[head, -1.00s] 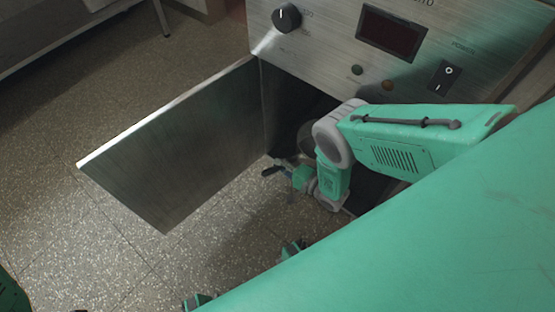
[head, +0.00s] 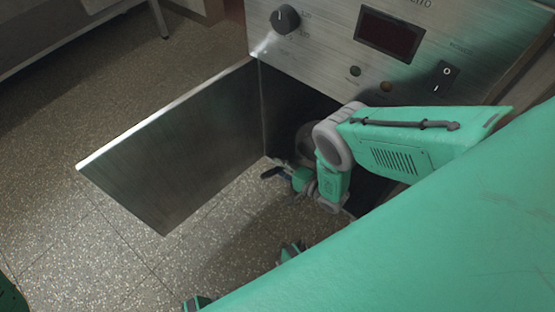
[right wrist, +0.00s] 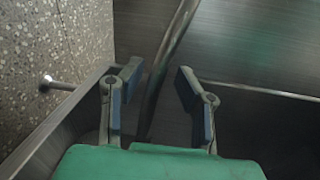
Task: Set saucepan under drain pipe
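My right gripper (head: 280,185) is low in the opening of the steel unit, above the floor, with its arm reaching in from the right. In the right wrist view its two blue-padded fingers (right wrist: 157,98) stand apart with nothing clearly held between them. A slanting metal bar (right wrist: 172,50) shows beyond and between the fingers; I cannot tell whether it is the drain pipe or a frame edge. A rounded grey shape (head: 306,143) inside the opening is partly hidden by my arm; I cannot tell whether it is the saucepan. My left gripper is not recognisable.
The steel door (head: 185,150) stands open to the left of the opening. The control panel (head: 330,50) with knob, display and switch is above. A short metal peg (right wrist: 58,84) shows at the left in the wrist view. Speckled floor (head: 60,110) is clear around the door.

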